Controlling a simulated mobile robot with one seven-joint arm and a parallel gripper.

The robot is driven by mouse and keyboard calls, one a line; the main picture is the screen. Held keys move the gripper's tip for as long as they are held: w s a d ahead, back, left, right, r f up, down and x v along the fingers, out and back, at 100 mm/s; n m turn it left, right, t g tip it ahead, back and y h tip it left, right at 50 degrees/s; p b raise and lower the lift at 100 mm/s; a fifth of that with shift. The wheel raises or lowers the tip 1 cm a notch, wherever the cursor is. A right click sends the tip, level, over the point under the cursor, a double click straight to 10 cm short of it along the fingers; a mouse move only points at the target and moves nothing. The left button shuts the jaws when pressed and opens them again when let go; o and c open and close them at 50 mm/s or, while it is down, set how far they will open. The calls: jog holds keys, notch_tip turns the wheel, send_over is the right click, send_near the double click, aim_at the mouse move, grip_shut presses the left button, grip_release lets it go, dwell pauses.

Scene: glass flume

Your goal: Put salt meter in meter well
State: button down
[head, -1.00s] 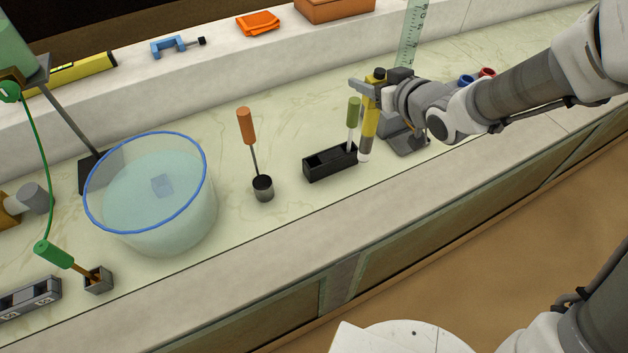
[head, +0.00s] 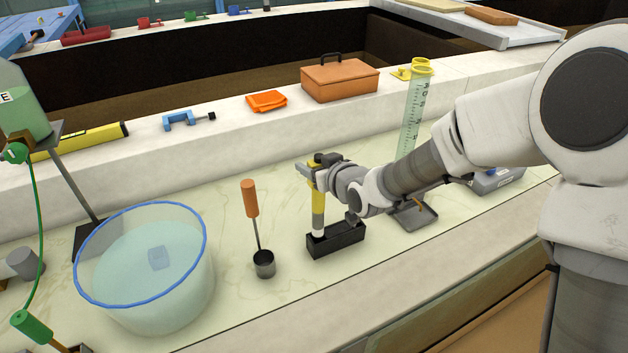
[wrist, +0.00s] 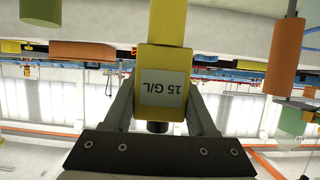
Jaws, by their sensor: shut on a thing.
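The salt meter (head: 318,206) is a yellow stick with a pale lower end, held upright in the head view. In the wrist view its display (wrist: 163,88) reads 15 G/L, upside down. My gripper (head: 312,173) is shut on its upper part. The meter well seems to be an opening in the black block (head: 338,242) on the bench. The meter's pale lower end is at the left end of this block. I cannot tell whether the tip is inside the opening or just above or in front of it. My arm hides part of the block's right side.
An orange-handled ladle (head: 251,199) stands left of the block, and a blue-rimmed water tub (head: 150,270) is farther left. A clear measuring cylinder (head: 412,115) stands behind my arm. An orange case (head: 340,82) sits on the back ledge. The bench front before the block is clear.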

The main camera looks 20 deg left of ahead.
aim_at(318, 201)
notch_tip(318, 201, down, 4)
dwell(0.4)
jog(key=shift+f+b, duration=0.35)
jog(key=shift+b, duration=0.25)
jog(key=shift+f+b, duration=0.25)
jog(key=shift+b, duration=0.1)
jog(key=shift+c, duration=1)
grip_release()
jog(key=shift+r, duration=0.15)
